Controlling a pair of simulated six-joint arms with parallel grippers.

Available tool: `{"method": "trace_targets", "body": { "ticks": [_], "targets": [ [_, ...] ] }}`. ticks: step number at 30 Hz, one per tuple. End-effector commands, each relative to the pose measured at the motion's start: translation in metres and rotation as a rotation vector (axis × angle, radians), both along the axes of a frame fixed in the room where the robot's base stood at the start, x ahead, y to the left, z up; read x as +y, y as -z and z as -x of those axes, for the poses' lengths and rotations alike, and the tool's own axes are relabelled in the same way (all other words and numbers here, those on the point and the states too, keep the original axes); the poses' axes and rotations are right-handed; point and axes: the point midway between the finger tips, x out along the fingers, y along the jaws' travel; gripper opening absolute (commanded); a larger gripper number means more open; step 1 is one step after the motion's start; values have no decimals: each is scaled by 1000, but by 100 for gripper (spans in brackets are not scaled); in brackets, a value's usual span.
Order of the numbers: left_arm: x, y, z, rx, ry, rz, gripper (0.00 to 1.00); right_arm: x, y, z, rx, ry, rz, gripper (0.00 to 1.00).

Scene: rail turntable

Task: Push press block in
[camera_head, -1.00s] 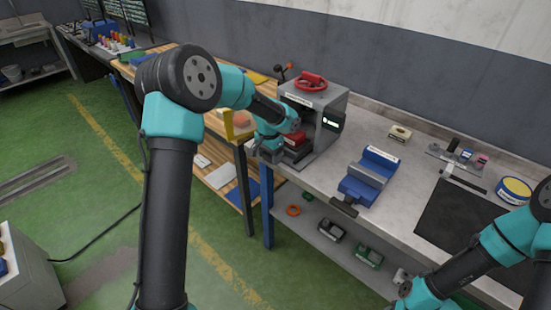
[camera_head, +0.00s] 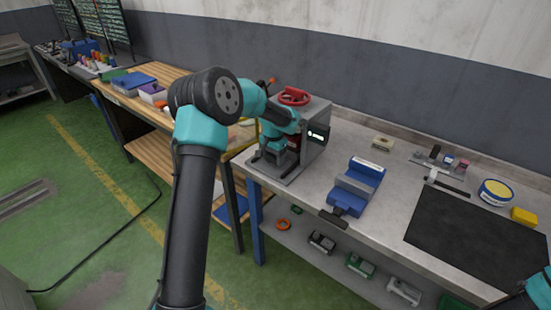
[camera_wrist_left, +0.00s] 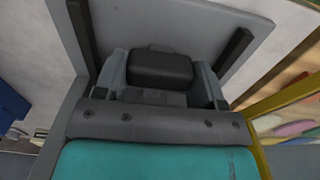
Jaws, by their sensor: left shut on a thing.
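The grey press (camera_head: 318,108) with a red handwheel (camera_head: 293,96) stands at the left end of the grey bench. My left gripper (camera_head: 272,160) is low at the press's open front, over its base plate. In the left wrist view the gripper (camera_wrist_left: 162,82) is shut on a dark block, which I take for the press block (camera_wrist_left: 160,68). The block sits between the two jaws, above the grey base plate (camera_wrist_left: 165,18) with a dark rail on either side. My arm hides most of the press opening; a little red shows inside. My right gripper is out of view.
A blue and grey fixture (camera_head: 355,187) stands right of the press. A black mat (camera_head: 475,240), a yellow-lidded tin (camera_head: 495,192) and small parts lie further right. A wooden bench (camera_head: 165,75) adjoins on the left. Small parts sit on the lower shelf.

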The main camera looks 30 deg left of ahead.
Motion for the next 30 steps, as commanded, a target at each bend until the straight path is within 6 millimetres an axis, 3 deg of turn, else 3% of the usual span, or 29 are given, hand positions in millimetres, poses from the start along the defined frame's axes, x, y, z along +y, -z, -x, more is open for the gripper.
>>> {"method": "trace_targets", "body": {
  "ticks": [8, 20, 30],
  "targets": [
    [0, -1, -3, -9, 0, -1, 89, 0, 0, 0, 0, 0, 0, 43],
    [0, -8, -2, -8, 0, -1, 89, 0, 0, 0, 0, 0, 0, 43],
    [0, -59, -3, -11, -1, -2, 89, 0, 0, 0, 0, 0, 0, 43]
  ]
}}
